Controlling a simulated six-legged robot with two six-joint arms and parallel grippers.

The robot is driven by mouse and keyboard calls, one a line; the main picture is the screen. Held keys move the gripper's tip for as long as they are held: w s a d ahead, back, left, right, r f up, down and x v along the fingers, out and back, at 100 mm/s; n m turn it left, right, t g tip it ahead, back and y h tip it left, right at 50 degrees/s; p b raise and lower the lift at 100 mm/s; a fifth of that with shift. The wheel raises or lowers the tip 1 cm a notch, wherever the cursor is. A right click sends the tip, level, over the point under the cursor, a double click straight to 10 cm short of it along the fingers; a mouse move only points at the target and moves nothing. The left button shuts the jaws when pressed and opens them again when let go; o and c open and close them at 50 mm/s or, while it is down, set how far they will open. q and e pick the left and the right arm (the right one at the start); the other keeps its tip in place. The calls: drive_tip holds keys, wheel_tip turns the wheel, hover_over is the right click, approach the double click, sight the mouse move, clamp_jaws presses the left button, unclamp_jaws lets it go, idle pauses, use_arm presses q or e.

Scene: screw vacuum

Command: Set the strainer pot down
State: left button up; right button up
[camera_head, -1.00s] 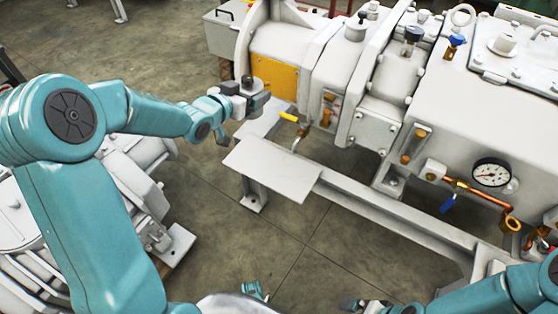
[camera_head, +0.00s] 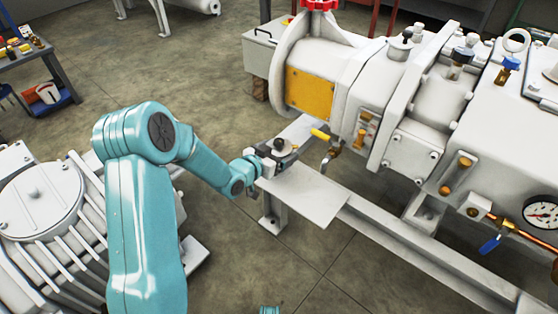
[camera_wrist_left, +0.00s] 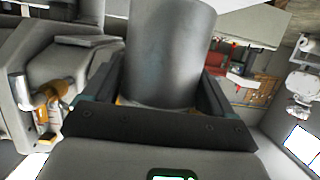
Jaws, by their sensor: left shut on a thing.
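The strainer pot (camera_wrist_left: 170,50) is a grey metal cylinder that fills the upper middle of the left wrist view. My left gripper (camera_wrist_left: 160,95) is shut on it, with a finger on each side. In the head view my left gripper (camera_head: 275,155) is at the far left corner of the flat light-grey plate (camera_head: 305,195) in front of the vacuum machine. My right gripper is out of view.
A ribbed motor-like unit (camera_head: 45,205) is at left. The plate's near part is bare.

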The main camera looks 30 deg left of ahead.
use_arm(q)
wheel_tip(320, 180, down, 3)
drive_tip(key=shift+w+b, duration=0.1)
drive_tip(key=shift+b, duration=0.25)
drive_tip(key=shift+r, duration=0.1)
